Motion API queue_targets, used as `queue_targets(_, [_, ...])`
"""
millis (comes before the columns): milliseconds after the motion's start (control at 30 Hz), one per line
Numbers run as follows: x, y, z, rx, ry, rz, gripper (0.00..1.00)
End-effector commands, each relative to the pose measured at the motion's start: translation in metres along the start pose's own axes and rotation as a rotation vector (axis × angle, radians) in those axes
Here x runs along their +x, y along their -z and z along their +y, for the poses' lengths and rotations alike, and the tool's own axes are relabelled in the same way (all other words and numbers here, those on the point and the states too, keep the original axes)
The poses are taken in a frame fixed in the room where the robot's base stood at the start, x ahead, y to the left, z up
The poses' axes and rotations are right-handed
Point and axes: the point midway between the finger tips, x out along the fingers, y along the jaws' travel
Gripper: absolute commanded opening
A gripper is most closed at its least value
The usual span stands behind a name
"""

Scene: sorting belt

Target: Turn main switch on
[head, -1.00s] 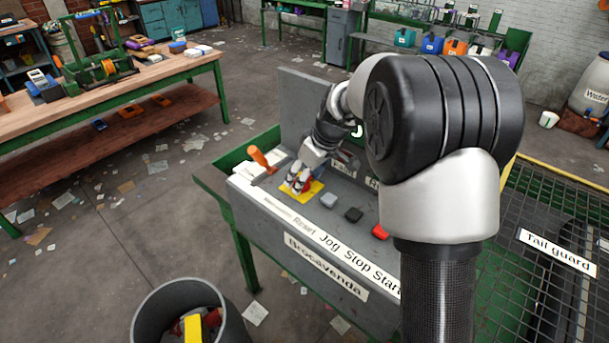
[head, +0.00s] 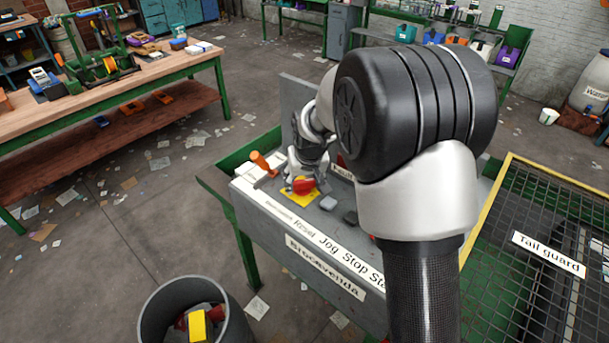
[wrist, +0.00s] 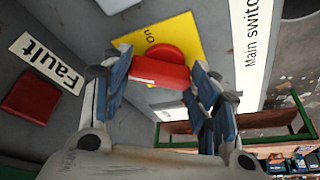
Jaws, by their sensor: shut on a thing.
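The main switch is a red rotary knob (head: 304,185) with a raised bar, on a yellow plate (head: 292,198) on the grey control panel. In the wrist view the knob (wrist: 160,72) sits between my fingertips, its bar running across from finger to finger. The yellow plate (wrist: 185,33) carries the word "On" beyond the knob. The "Main switch" label (wrist: 250,50) lies to its right. My gripper (wrist: 158,84) is shut on the knob's bar; in the head view it (head: 303,179) comes at the knob from behind. Any other word on the plate is hidden.
An orange-handled lever (head: 262,162) stands left of the switch. Grey (head: 328,203) and black (head: 350,217) buttons lie to its right. A red square lamp (wrist: 30,106) sits by the "Fault" label (wrist: 47,62). A bin (head: 195,310) stands in front; the mesh guard (head: 550,220) is at right.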

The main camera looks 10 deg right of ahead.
Motion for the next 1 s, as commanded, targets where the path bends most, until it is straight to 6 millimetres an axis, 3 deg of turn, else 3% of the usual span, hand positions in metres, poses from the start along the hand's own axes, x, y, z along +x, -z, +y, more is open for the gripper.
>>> queue_targets(600, [0.0031, 0.0002, -0.0056, 0.533, -0.219, 0.005, 0.31])
queue_targets(1000, [0.0010, 0.0006, -0.0068, 0.784, -0.323, 0.001, 0.31])
